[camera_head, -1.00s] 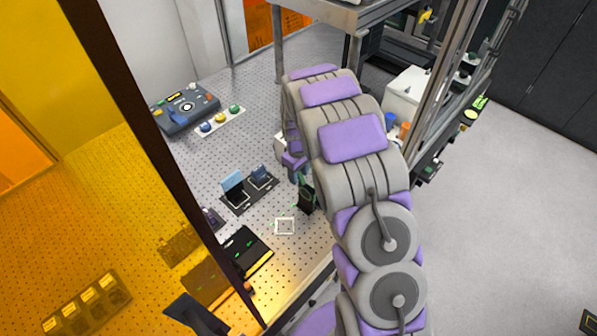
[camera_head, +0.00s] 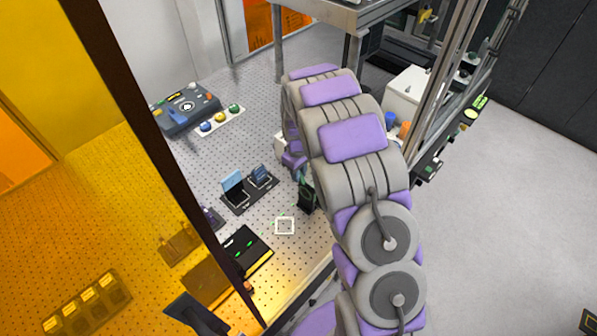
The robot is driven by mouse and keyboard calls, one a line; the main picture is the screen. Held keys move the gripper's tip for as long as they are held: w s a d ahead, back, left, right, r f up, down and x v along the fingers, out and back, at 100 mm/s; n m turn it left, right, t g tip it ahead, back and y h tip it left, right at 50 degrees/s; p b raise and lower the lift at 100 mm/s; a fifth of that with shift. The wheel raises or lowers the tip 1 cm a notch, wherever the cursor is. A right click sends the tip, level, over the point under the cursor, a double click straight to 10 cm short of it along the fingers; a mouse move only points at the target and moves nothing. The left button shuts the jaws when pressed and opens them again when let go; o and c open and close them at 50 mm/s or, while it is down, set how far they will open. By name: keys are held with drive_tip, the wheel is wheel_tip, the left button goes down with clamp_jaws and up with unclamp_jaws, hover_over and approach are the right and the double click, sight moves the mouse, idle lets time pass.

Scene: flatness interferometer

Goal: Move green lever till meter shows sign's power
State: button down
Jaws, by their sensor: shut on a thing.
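My gripper (camera_head: 294,162) reaches down to the perforated table beside the optics and is partly hidden by my own arm. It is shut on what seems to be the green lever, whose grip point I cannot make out. A dark upright piece with green edges (camera_head: 306,195) stands just below the gripper. A black box (camera_head: 245,252) with small bright green marks lies at the table's front edge; it may be the meter, but its reading is too small to tell. I cannot make out a sign with a power value.
A light blue plate (camera_head: 232,182) and a smaller blue block stand on a black base left of my gripper. A blue-grey control box (camera_head: 185,108) and a strip of coloured knobs (camera_head: 220,119) sit farther back. A dark frame post (camera_head: 150,150) with amber panels crosses the left side.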

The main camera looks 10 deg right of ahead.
drive_tip(key=shift+d, duration=0.1)
drive_tip(key=shift+s+d+r+t+y+b, duration=0.3)
drive_tip(key=shift+s+t+y+b, duration=0.4)
drive_tip(key=shift+b, duration=0.65)
drive_tip(key=shift+w, duration=0.15)
drive_tip(key=c, duration=1.1)
unclamp_jaws()
wheel_tip(320, 180, up, 17)
drive_tip(key=s+d, duration=0.1)
drive_tip(key=s, duration=0.1)
drive_tip(key=shift+s+d+b, duration=0.3)
drive_tip(key=shift+d+b, duration=0.05)
drive_tip(key=shift+d, duration=0.05)
drive_tip(key=shift+s, duration=0.1)
